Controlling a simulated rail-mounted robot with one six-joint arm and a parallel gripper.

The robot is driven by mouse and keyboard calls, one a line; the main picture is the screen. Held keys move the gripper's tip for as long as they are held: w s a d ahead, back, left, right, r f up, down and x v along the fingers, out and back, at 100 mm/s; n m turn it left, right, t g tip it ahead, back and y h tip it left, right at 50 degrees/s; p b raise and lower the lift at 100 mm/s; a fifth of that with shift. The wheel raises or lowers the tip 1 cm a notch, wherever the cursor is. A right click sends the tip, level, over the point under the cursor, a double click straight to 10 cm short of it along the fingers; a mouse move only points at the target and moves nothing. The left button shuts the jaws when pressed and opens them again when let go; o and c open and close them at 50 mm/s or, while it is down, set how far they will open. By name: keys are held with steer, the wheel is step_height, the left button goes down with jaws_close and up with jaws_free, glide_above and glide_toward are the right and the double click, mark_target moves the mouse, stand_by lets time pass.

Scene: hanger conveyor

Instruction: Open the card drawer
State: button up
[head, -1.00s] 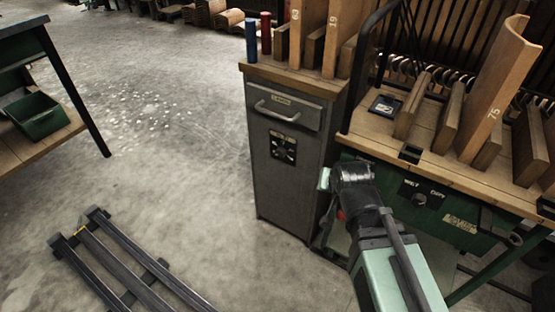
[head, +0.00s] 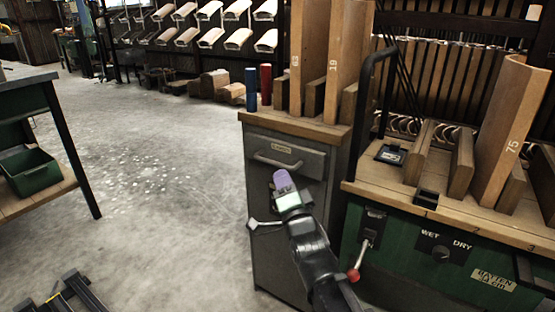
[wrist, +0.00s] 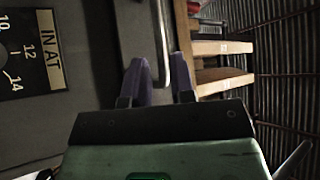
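The card drawer (head: 312,160) is the top front of a grey cabinet, with a small label and a pale bar handle (head: 272,162). It looks shut. My gripper (head: 283,180) is in front of the cabinet, around the drawer's lower edge, just below the handle in the head view. In the wrist view its two purple fingers are apart, with my gripper (wrist: 160,78) open. The handle bar (wrist: 162,40) lines up with the gap between the fingers. I cannot tell whether the fingers touch it.
Blue (head: 251,88) and red (head: 265,84) cylinders and numbered wooden boards stand on the cabinet top. A green bench (head: 400,245) with a red-knobbed lever (head: 360,262) stands close on the right. A dial plate (wrist: 30,55) is below the drawer.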

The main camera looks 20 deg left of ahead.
mark_target(277, 163)
steer(key=p+x, duration=0.1)
steer(key=x, duration=0.4)
steer(key=shift+w+a+r, duration=0.1)
steer(key=shift+w+a, duration=0.05)
steer(key=shift+w, duration=0.05)
jaws_close()
steer(key=shift+s, duration=0.15)
